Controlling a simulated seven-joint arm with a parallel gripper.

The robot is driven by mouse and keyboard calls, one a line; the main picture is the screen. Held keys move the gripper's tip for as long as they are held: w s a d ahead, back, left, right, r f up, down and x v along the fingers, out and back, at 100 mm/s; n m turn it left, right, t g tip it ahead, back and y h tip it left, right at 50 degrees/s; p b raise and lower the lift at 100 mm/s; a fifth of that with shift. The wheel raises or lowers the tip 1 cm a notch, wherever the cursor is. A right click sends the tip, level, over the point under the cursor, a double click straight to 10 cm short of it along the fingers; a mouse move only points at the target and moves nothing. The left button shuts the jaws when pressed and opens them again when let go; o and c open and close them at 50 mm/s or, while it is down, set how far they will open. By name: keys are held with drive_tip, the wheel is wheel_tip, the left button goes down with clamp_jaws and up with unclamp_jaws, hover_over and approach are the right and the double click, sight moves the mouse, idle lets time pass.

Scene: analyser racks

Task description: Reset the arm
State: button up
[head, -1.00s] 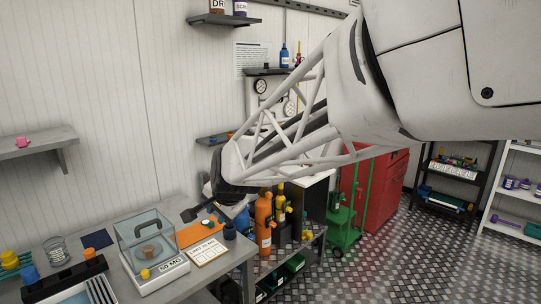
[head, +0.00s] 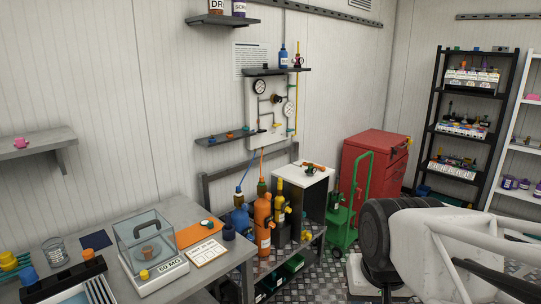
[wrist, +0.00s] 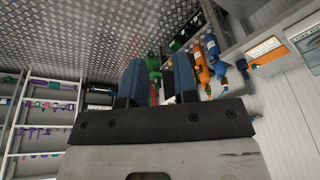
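My arm (head: 440,240) is at the lower right of the head view, low over the floor area and right of the bench. I cannot make out its fingertips in the head view. In the wrist view my gripper (wrist: 158,78) shows two blue-padded fingers standing apart with a clear gap. No held object shows between them, only the distant floor and a green trolley (wrist: 154,62) behind.
A bench (head: 225,260) with a clear-covered balance (head: 155,270) is at the lower left. Orange cylinders (head: 263,222), the green trolley (head: 342,225) and a red cabinet (head: 375,180) stand at centre. A black rack (head: 472,110) and white shelves (head: 520,150) are at right.

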drive_tip(key=shift+n, duration=0.3)
drive_tip(key=s, duration=0.1)
drive_tip(key=s+d, duration=0.1)
drive_tip(key=s+d+f, duration=0.1)
drive_tip(key=shift+s, duration=0.3)
